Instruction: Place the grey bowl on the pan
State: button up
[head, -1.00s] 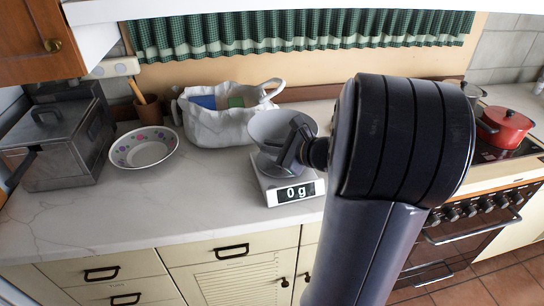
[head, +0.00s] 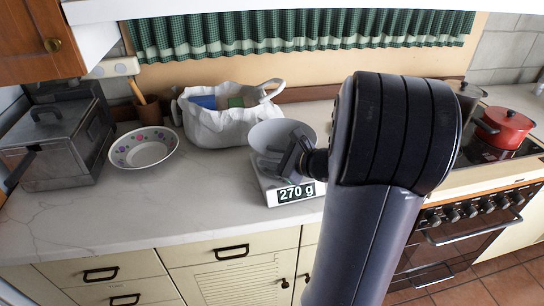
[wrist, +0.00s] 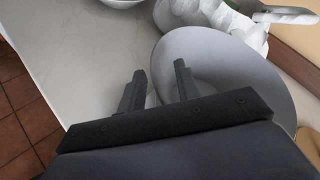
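The grey bowl (head: 283,133) sits upright on the white kitchen scale (head: 264,187), whose display reads 270 g. The bowl covers the scale's pan, so the pan itself is hidden. The bowl also fills the middle right of the wrist view (wrist: 225,65). My gripper (head: 284,160) is at the bowl's near side. In the wrist view its two fingers (wrist: 158,82) stand apart, one outside the rim and one over the inside of the bowl, with a clear gap between them.
A white bag (head: 215,125) with coloured items stands behind the scale. A flowered bowl (head: 143,162) and a metal box (head: 57,150) are to the left. A red pot (head: 503,128) is on the stove at the right. The counter front left is clear.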

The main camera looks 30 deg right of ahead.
jog(key=shift+r, duration=0.15)
jog(key=v, duration=1.2)
jog(key=shift+d, duration=0.15)
